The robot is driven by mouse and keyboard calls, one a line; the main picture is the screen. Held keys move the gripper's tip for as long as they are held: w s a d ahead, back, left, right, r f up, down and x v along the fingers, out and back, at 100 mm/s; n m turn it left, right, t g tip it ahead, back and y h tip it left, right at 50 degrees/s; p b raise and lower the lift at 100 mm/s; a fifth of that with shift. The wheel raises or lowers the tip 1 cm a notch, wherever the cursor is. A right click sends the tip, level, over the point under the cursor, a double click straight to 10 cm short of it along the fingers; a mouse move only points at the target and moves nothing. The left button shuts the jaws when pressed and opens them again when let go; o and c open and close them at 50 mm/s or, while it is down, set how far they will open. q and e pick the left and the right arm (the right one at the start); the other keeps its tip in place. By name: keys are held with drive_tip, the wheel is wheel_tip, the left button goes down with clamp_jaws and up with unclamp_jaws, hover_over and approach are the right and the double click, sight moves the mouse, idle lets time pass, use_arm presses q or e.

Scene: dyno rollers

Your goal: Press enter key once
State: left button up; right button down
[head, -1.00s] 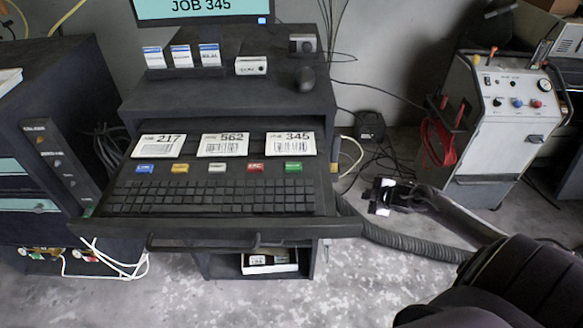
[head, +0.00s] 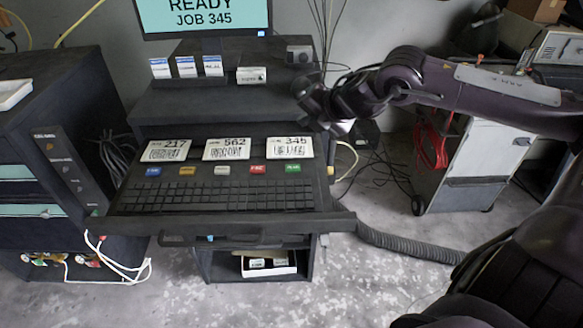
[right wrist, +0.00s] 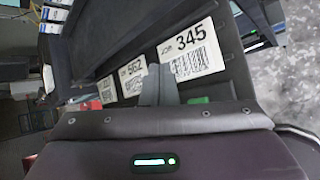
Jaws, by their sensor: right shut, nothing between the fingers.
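The keyboard (head: 215,195) lies on the pulled-out tray (head: 250,220). Above its dark keys is a row of coloured keys, with a green key (head: 293,168) at the right end and a red key (head: 259,169) beside it. Their lettering is too small to read surely. The green key also shows in the right wrist view (right wrist: 198,100). My right gripper (head: 312,103) is raised over the tray's back right, above and apart from the green key. Its fingers (right wrist: 160,86) are shut and empty. My left gripper is out of view.
A monitor (head: 203,16) reads READY JOB 345. Cards 217 (head: 164,151), 562 (head: 227,149) and 345 (head: 290,148) stand behind the coloured keys. A dark shelf (head: 210,100) overhangs the tray's back. A white cart (head: 465,150) stands at right.

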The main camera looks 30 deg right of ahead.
sight(295, 170)
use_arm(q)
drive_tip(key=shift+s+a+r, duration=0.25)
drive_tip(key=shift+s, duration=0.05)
use_arm(e)
drive_tip(key=s+a+r+n, duration=0.2)
drive_tip(key=s+a, duration=0.1)
drive_tip(key=a, duration=0.2)
drive_tip(key=shift+n+g, duration=0.3)
drive_tip(key=shift+n, duration=0.1)
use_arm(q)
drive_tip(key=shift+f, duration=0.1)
use_arm(e)
wheel_tip(295, 170, down, 8)
drive_tip(key=b, duration=0.6)
use_arm(q)
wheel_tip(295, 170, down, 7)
drive_tip(key=shift+b, duration=0.4)
use_arm(e)
drive_tip(key=shift+f, duration=0.35)
use_arm(q)
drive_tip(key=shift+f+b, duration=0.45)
drive_tip(key=shift+b, duration=0.05)
use_arm(e)
drive_tip(key=shift+f, duration=0.4)
